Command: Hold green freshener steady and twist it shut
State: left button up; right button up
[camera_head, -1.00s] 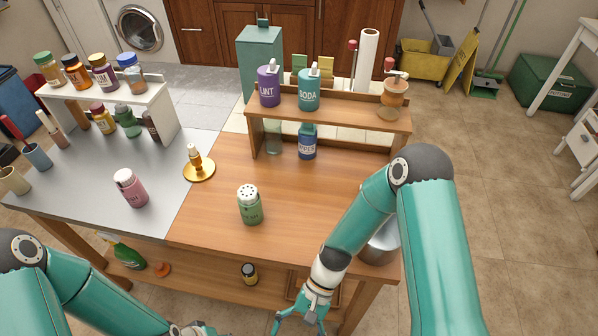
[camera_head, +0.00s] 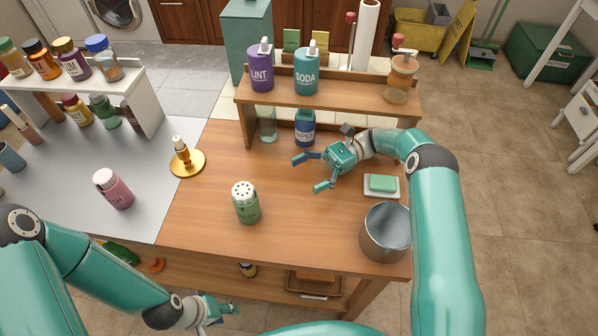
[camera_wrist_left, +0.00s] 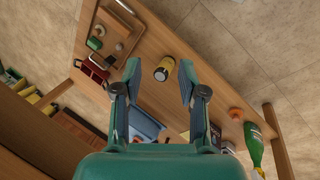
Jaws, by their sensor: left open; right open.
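The green freshener (camera_head: 246,203) stands upright on the wooden table, with a white perforated top. My right gripper (camera_head: 308,173) is open and empty above the table, to the right of the freshener and apart from it. My left gripper (camera_head: 228,314) is low in front of the table's front edge, below the freshener in the picture. In the left wrist view its two fingers (camera_wrist_left: 158,85) are spread with nothing between them, facing the lower shelf. The freshener does not show in that view.
A metal pot (camera_head: 385,232) and a soap dish (camera_head: 382,186) stand at the table's right. A pink shaker (camera_head: 113,188) and a brass candlestick (camera_head: 187,160) are to the left. A wooden rack (camera_head: 330,97) with bottles stands behind. The wood around the freshener is clear.

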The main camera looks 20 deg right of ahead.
aim_at(245, 205)
jog(key=shift+w+d+f, duration=0.2)
jog(key=shift+w+f, duration=0.1)
jog(key=shift+f, duration=0.1)
jog(key=shift+w, duration=0.1)
jog(key=shift+a, duration=0.6)
jog(key=x, duration=1.6)
jog(key=shift+f, duration=0.3)
pick_arm(q)
jog(key=w+d+r+n+y, duration=0.1)
jog(key=w+d+r, duration=0.3)
jog(key=r, duration=0.7)
jog(key=w+d+r+n+y, duration=0.1)
jog(key=w+d+r, duration=0.3)
jog(key=w+r, duration=0.4)
jog(key=w+d+r+n+y, duration=0.2)
jog(key=w+d+r, duration=0.2)
jog(key=r, duration=1.2)
jog(key=shift+w+r+g, duration=0.2)
jog(key=shift+w+g, duration=0.1)
jog(key=shift+w, duration=0.8)
